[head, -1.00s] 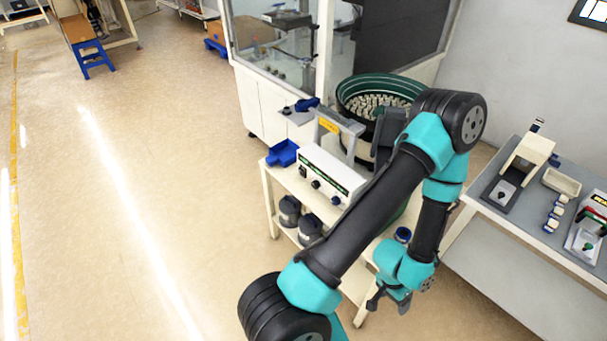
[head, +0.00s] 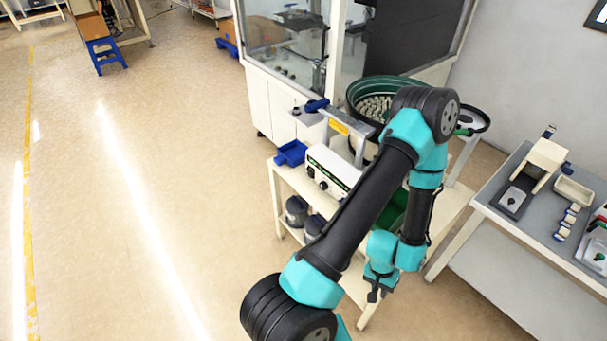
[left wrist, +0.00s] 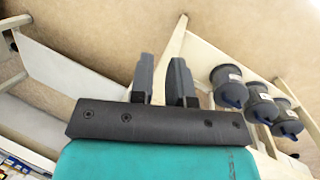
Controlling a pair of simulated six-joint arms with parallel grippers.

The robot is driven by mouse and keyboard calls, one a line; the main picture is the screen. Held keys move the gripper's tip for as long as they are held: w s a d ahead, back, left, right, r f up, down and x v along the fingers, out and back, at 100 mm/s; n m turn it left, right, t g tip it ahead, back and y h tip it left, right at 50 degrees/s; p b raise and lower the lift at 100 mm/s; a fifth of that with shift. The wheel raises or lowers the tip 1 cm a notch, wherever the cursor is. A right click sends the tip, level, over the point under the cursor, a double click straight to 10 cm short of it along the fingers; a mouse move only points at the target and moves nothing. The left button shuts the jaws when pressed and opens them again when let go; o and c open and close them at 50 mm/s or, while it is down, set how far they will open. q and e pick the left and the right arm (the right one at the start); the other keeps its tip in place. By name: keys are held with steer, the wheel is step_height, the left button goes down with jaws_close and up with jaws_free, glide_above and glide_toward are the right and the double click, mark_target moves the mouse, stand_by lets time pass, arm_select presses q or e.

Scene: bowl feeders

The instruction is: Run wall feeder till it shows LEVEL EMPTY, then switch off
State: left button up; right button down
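A green bowl feeder (head: 378,84) filled with pale parts stands behind my left arm, which hides its right side. A white control box (head: 324,172) with dark knobs sits on the cart in front of it, partly covered by my arm. No readout on it is legible. My left gripper (head: 375,293) hangs low at the front of the cart, well below and to the right of the box. In the left wrist view its two dark fingers (left wrist: 163,80) are apart with nothing between them. My right gripper is not in view.
The cream cart (head: 283,190) carries a blue bin (head: 291,152) and a grey bracket with a yellow label (head: 338,127). Dark canisters stand on its lower shelf, also in the left wrist view (left wrist: 262,103). A grey-topped table (head: 530,225) stands right.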

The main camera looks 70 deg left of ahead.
arm_select(q)
steer(key=s+a+n+h, duration=0.1)
steer(key=a+n, duration=0.2)
steer(key=s+a+n, duration=0.2)
steer(key=a+n, duration=0.1)
steer(key=n, duration=0.1)
steer(key=s+a+f+n+h, duration=0.1)
steer(key=s+a+n, duration=0.1)
steer(key=a+n, duration=0.2)
steer(key=shift+s+t+h, duration=0.15)
steer(key=shift+t+h, duration=0.15)
jaws_close()
steer(key=s+a+r+n+t+y, duration=0.3)
steer(key=a+n, duration=0.4)
steer(key=a, duration=0.5)
steer(key=s+a+r+n+t+y, duration=0.2)
steer(key=s+a+n+t+y, duration=0.2)
steer(key=a+n, duration=0.4)
steer(key=s+a+r+n+t+y, duration=0.3)
steer(key=s+a+n+t, duration=0.2)
steer(key=a, duration=1.1)
steer(key=shift+s+a+r+n, duration=0.4)
steer(key=shift+s+n, duration=0.25)
steer(key=shift+n, duration=0.55)
